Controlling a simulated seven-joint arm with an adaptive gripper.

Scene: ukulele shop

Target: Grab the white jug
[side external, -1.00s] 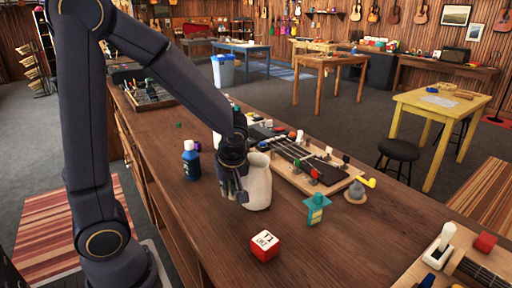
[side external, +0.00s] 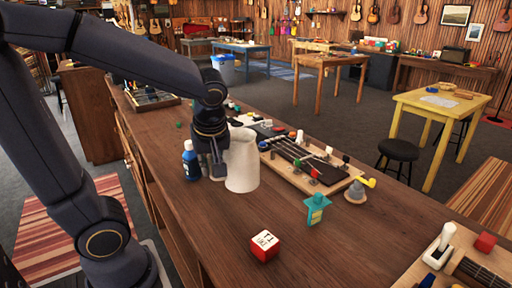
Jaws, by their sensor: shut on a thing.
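The white jug (side external: 243,163) is upright at the middle of the wooden workbench in the side external view. My gripper (side external: 217,172) is at the jug's left side, pointing down, shut on it. The arm hides part of the jug's left side, and the exact finger contact is hard to make out. I cannot tell for sure whether the jug's base touches the bench.
A blue bottle (side external: 191,160) stands just left of my gripper. A ukulele neck on a wooden board (side external: 305,162) lies right of the jug. A teal object (side external: 316,208), a grey bell-shaped piece (side external: 355,191) and a red-and-white cube (side external: 264,246) stand nearer. The front bench surface (side external: 200,225) is clear.

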